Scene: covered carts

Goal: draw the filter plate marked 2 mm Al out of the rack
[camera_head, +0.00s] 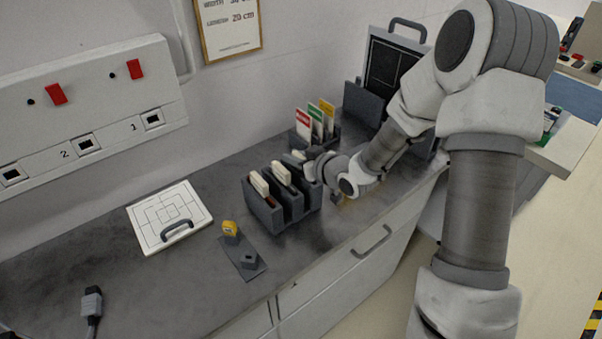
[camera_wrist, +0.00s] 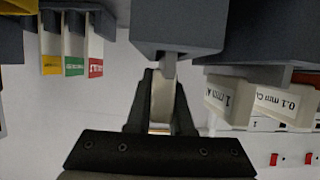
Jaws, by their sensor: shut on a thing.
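The dark grey rack (camera_head: 267,213) stands on the counter, left of my gripper (camera_head: 311,170). Two plates with cream handles (camera_head: 259,182) (camera_head: 281,173) stand in it. In the wrist view, which is upside down, their handles read "1 mm A..." (camera_wrist: 230,100) and "0.1 mm C..." (camera_wrist: 277,102). My gripper (camera_wrist: 162,103) is shut on the cream handle (camera_wrist: 161,98) of another plate, at the rack's right end. A narrow grey piece (camera_wrist: 168,65) shows between this handle and the dark grey block above. Its marking is hidden, and I cannot tell how deep it sits.
Behind the rack stands a holder with red, green and yellow cards (camera_head: 315,117). A dark framed panel (camera_head: 393,67) stands at the back. Left lie a white gridded plate (camera_head: 168,214), a yellow-topped item (camera_head: 230,228) and a grey connector (camera_head: 92,302). The counter's front left is mostly clear.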

